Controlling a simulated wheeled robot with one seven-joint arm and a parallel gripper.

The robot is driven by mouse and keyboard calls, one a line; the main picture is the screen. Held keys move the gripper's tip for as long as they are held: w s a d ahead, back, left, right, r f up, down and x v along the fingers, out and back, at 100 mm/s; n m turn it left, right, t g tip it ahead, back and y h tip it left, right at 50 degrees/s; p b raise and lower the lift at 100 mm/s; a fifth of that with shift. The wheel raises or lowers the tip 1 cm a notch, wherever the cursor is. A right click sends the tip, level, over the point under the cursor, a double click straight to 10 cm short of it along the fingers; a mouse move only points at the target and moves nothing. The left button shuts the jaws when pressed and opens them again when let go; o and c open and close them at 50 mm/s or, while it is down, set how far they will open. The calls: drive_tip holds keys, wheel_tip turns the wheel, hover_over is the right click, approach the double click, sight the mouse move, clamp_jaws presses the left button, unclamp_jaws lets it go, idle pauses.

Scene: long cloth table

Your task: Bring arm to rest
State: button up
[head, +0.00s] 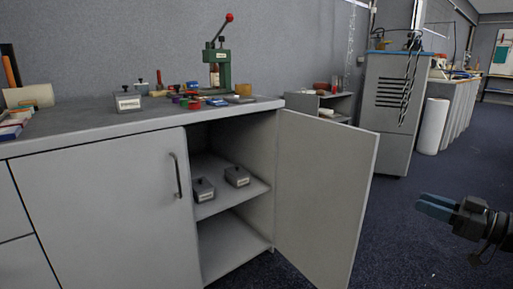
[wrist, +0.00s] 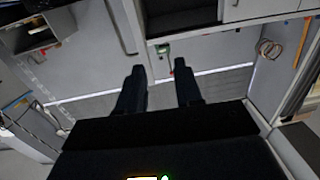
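My gripper (head: 430,206) is at the right of the head view, held over the floor and to the right of the open cabinet door, touching nothing. Its fingers look blue there and point left. In the wrist view my gripper (wrist: 159,68) shows two dark fingers standing apart with nothing between them. It is open and empty. Most of my arm is outside the head view.
The cabinet door (head: 325,190) stands open between the cabinet and my gripper. Two labelled grey boxes (head: 203,189) (head: 237,176) sit on the inner shelf. The worktop (head: 80,121) holds a green press (head: 217,68) and small items. A grey machine (head: 388,110) stands behind. Dark floor (head: 405,235) surrounds my gripper.

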drive_tip(key=s+a+f+m+g+h, duration=0.15)
drive_tip(key=s+a+f, duration=0.25)
drive_tip(key=f, duration=0.4)
drive_tip(key=s+a+f+m+h, duration=0.3)
drive_tip(key=s+f, duration=0.1)
drive_tip(key=f, duration=0.4)
drive_tip(key=s+a+f+m+h, duration=0.3)
drive_tip(key=s+a+f, duration=0.15)
drive_tip(key=f, duration=0.35)
drive_tip(key=s+a+f+m+h, duration=0.1)
drive_tip(key=s+a+h, duration=0.15)
drive_tip(key=s, duration=0.95)
drive_tip(key=s+a+f+m+h, duration=0.15)
drive_tip(key=s+a, duration=0.25)
drive_tip(key=s, duration=0.8)
drive_tip(key=s+a+r+n+t, duration=0.1)
drive_tip(key=s+a+r, duration=0.1)
drive_tip(key=s+r, duration=0.6)
drive_tip(key=s+a+r+n+t, duration=0.1)
drive_tip(key=s+a+r+t, duration=0.1)
drive_tip(key=s+r, duration=0.6)
wheel_tip(320, 180, up, 36)
drive_tip(key=w+p, duration=0.2)
drive_tip(key=p, duration=3.1)
drive_tip(key=shift+a, duration=0.2)
